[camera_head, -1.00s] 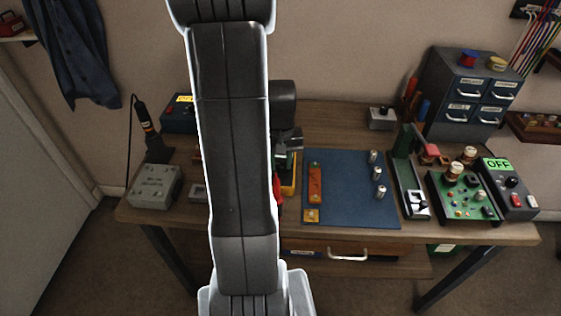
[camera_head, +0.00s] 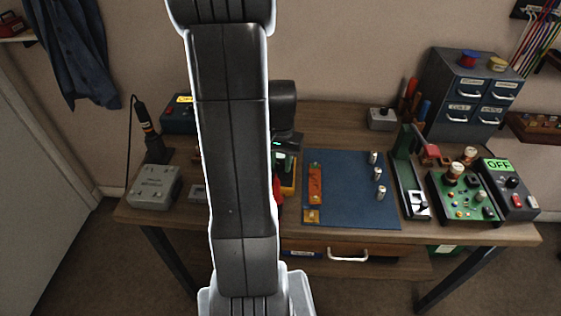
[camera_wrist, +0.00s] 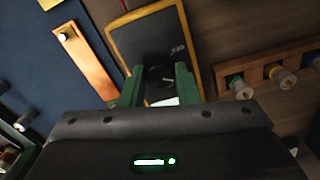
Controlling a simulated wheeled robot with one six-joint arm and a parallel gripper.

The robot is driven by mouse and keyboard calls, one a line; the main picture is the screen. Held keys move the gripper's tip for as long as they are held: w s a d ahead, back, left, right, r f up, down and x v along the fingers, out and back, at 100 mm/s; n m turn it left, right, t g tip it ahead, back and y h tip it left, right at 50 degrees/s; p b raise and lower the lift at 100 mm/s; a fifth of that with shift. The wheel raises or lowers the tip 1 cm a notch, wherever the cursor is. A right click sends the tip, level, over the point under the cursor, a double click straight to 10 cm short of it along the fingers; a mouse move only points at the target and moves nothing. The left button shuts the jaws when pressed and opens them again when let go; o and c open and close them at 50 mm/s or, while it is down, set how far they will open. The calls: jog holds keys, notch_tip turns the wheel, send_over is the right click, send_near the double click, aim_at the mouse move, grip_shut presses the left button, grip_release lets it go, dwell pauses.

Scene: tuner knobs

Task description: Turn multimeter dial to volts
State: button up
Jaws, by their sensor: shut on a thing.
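The multimeter (camera_wrist: 150,30) shows in the wrist view as a dark face in a yellow-orange frame. Its black dial (camera_wrist: 158,77) sits between the two green fingers of my gripper (camera_wrist: 158,85), which are shut on it. A light line marks the dial, but I cannot read which setting it points to. In the head view the multimeter (camera_head: 289,186) is mostly hidden behind my arm, with only its yellow right edge showing. My gripper is mostly hidden there too.
A blue mat (camera_head: 345,190) with a copper-coloured strip (camera_head: 315,185) and small posts lies to the right. A wooden rack with several knobs (camera_wrist: 280,76) stands beside the multimeter. A green circuit board (camera_head: 465,196) and an OFF-labelled box (camera_head: 508,188) stand further right.

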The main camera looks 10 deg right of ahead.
aim_at(281, 164)
jog(key=shift+w, duration=0.1)
jog(key=o, duration=1)
jog(key=shift+c, duration=0.2)
jog(key=shift+r, duration=0.1)
notch_tip(281, 164, up, 14)
jog(key=shift+p, duration=0.35)
jog(key=shift+f, duration=0.2)
notch_tip(281, 164, down, 14)
jog(key=shift+r+b, duration=0.1)
jog(key=shift+b, duration=0.3)
